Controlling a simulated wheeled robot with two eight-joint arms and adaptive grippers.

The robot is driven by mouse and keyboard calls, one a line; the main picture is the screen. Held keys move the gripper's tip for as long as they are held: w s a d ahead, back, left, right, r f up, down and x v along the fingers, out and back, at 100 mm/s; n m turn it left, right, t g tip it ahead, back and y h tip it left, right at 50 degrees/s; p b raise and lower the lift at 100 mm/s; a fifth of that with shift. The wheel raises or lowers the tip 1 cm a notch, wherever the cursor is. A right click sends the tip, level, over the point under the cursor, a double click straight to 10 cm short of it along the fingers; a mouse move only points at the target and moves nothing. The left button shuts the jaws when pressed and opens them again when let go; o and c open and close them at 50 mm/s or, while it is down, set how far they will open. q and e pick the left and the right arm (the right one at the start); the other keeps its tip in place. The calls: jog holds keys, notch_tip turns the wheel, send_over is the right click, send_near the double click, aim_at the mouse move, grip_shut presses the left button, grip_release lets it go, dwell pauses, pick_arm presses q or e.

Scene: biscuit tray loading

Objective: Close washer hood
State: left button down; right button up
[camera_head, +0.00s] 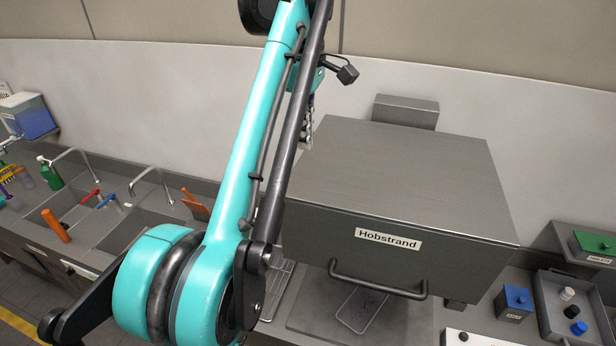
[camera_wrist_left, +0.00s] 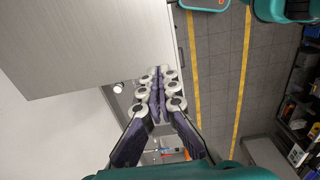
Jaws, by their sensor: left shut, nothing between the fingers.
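The washer hood (camera_head: 400,180) is a grey metal box labelled "Hobstrand", with a dark bar handle (camera_head: 378,284) low on its front. It is raised, with an open gap between its lower edge and the washer bed (camera_head: 405,322). My left arm crosses in front of its left side. My left gripper (camera_head: 308,132) is partly hidden behind that arm, by the hood's rear left top edge. In the left wrist view the gripper (camera_wrist_left: 157,100) has its fingers together and empty, beside the hood (camera_wrist_left: 90,50). I cannot tell whether they touch. My right gripper is not in view.
A wire rack (camera_head: 362,310) shows under the hood. Sinks with taps (camera_head: 75,155) and an orange bottle (camera_head: 56,226) are at left. The wall is close behind.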

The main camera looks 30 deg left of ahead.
pick_arm(q)
send_over(308, 189)
jog(key=f, duration=0.6)
jog(key=shift+w, duration=0.4)
jog(key=f, duration=0.2)
jog(key=s+f+p, duration=0.1)
jog(key=f, duration=0.1)
jog(key=shift+s+f, duration=0.1)
jog(key=shift+f, duration=0.35)
jog(key=shift+w+f, duration=0.25)
jog(key=shift+w, duration=0.15)
jog(key=shift+s, duration=0.15)
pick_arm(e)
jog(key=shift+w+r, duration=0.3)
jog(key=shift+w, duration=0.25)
pick_arm(q)
jog(key=shift+s, duration=0.1)
